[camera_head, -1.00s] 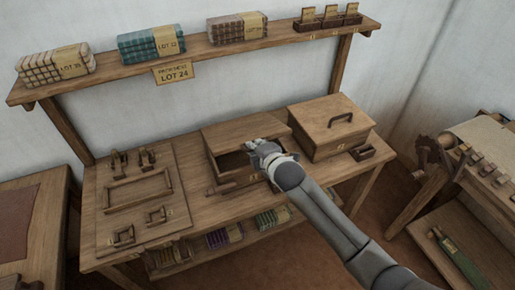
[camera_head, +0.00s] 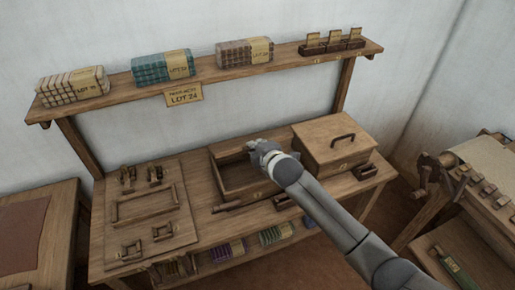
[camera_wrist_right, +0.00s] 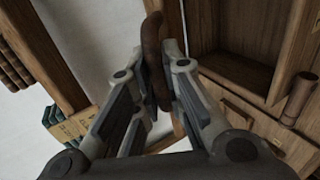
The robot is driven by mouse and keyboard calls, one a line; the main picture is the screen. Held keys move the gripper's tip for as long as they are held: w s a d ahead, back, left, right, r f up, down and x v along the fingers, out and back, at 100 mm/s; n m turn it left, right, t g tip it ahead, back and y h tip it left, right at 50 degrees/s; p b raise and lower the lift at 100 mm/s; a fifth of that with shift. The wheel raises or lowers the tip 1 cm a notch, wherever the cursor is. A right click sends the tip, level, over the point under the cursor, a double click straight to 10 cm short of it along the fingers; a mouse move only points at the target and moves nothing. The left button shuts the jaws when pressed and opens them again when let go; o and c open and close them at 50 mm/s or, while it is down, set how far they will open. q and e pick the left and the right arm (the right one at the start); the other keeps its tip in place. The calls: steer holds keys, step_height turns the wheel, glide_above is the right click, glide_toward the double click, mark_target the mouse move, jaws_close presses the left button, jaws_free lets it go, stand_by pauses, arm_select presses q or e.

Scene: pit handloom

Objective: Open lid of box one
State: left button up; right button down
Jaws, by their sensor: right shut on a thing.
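An open wooden box (camera_head: 226,183) stands mid-bench, its hollow inside showing. Its number is not readable. My right gripper (camera_head: 262,150) is at its back right corner. In the right wrist view, my right gripper (camera_wrist_right: 152,85) is shut on a dark brown handle (camera_wrist_right: 154,45) between its fingers. The lid is hard to make out and seems largely hidden or edge-on. The open box interior (camera_wrist_right: 235,70) shows to the right in that view. A second box (camera_head: 325,157) to the right has its lid down, with a dark handle (camera_head: 342,139) on top. My left gripper is out of view.
A shelf (camera_head: 205,76) above the bench carries wrapped bundles and small card holders. A board with wooden fittings (camera_head: 150,225) lies left on the bench. Loom equipment (camera_head: 470,180) stands at far right.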

steer(key=shift+r, duration=0.15)
steer(key=c, duration=1.5)
jaws_free()
steer(key=v, duration=1.2)
